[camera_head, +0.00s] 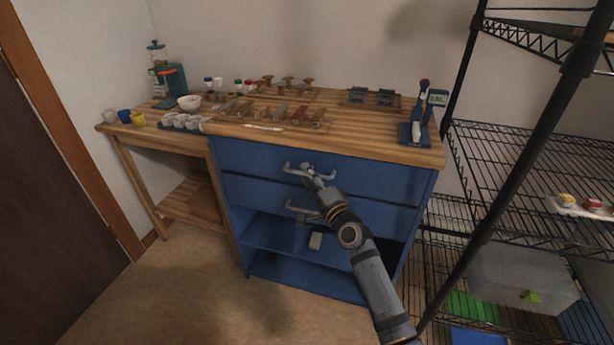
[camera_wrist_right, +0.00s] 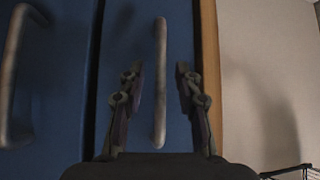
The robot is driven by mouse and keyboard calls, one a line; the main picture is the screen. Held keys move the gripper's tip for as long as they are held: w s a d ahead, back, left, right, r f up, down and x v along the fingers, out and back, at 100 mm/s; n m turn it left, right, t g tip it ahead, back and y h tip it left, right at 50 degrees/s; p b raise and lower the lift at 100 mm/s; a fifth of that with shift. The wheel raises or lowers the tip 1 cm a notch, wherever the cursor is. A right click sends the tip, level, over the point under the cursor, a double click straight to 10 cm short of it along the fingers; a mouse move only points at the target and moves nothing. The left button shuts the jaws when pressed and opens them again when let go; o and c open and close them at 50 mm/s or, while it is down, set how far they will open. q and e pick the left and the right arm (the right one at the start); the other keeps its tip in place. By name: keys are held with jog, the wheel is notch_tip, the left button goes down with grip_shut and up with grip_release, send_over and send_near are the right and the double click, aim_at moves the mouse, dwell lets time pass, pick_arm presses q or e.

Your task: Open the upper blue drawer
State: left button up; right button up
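The upper blue drawer (camera_head: 250,162) is at the top of the blue cabinet, and its front looks flush with the cabinet. Its grey bar handle (camera_head: 296,170) is partly covered by my right gripper (camera_head: 312,176) in the head view. In the right wrist view, my right gripper (camera_wrist_right: 159,70) is open, with one finger on each side of the upper handle (camera_wrist_right: 160,90). Gaps show between the handle and both fingers. I cannot tell how deep the handle sits between them. My left gripper is in neither view.
A lower drawer handle (camera_head: 300,208) sits below; it also shows in the wrist view (camera_wrist_right: 14,75). The wooden worktop (camera_head: 350,137) above holds tools and small items. A black wire rack (camera_head: 540,165) stands at the right. The floor (camera_head: 190,290) at front left is clear.

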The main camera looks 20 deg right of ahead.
jog(key=shift+w+a, duration=0.15)
jog(key=shift+w, duration=0.4)
jog(key=shift+r, duration=0.1)
jog(key=shift+c, duration=0.4)
grip_shut()
